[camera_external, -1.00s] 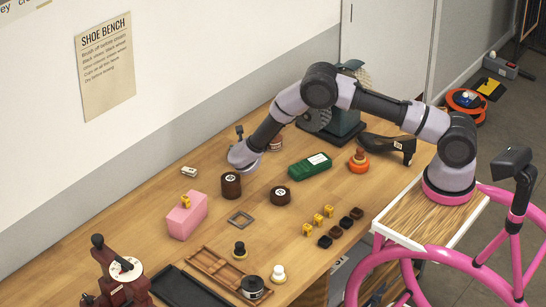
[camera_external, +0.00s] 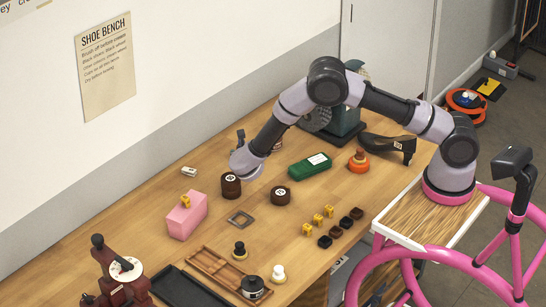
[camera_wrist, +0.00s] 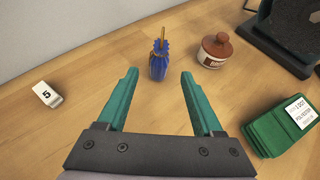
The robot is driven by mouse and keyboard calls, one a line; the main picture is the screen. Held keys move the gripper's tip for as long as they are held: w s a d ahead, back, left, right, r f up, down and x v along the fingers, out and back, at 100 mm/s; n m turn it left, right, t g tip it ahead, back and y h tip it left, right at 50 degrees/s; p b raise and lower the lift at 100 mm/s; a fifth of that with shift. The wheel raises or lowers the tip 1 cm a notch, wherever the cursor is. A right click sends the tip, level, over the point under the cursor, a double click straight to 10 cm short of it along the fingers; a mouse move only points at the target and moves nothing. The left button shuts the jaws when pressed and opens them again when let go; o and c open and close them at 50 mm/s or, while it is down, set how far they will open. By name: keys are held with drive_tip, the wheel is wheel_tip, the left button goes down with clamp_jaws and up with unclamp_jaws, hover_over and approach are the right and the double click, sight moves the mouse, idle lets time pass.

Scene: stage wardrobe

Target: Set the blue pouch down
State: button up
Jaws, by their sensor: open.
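The blue pouch (camera_wrist: 158,64) stands upright on the wooden bench in the wrist view, its neck gathered and a golden-brown piece sticking up from it. My gripper (camera_wrist: 158,75) is open, with its two teal fingers spread wide. The pouch shows between and just beyond the fingertips, with a gap on each side; nothing is held. In the external view my gripper (camera_external: 245,163) is low over the back of the bench, and I cannot make out the pouch there.
A brown-lidded jar (camera_wrist: 213,50) stands right of the pouch. A green box (camera_wrist: 275,128) lies nearer on the right. A white number 5 marker (camera_wrist: 46,94) is at left. Two dark round tins (camera_external: 231,186) and a pink block (camera_external: 187,216) stand nearby. Bare wood surrounds the pouch.

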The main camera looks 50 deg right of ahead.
drive_tip(key=s+d+r+m+g+y, duration=0.1)
drive_tip(key=s+d+r+m+g, duration=0.1)
drive_tip(key=s+d+r+m, duration=0.45)
drive_tip(key=s+d+r+m+g+y, duration=0.1)
drive_tip(key=s+d+r+m+g, duration=0.2)
drive_tip(key=r, duration=0.7)
drive_tip(key=s+d+r+m+y, duration=0.1)
drive_tip(key=s+d+r+m, duration=0.2)
drive_tip(key=d+r+m, duration=0.35)
drive_tip(key=s+d+r+m+t+y, duration=0.1)
drive_tip(key=s+r+m+y, duration=0.1)
drive_tip(key=s+r+m, duration=0.3)
drive_tip(key=s+d+r+m+t+y, duration=0.1)
drive_tip(key=s+r+m+y, duration=0.2)
drive_tip(key=s, duration=1)
drive_tip(key=s+d+r+m+t+y, duration=0.1)
drive_tip(key=s+r+m+y, duration=0.1)
drive_tip(key=s+r+m, duration=0.5)
drive_tip(key=s, duration=0.3)
drive_tip(key=shift+r+m, duration=0.15)
drive_tip(key=shift+m, duration=0.15)
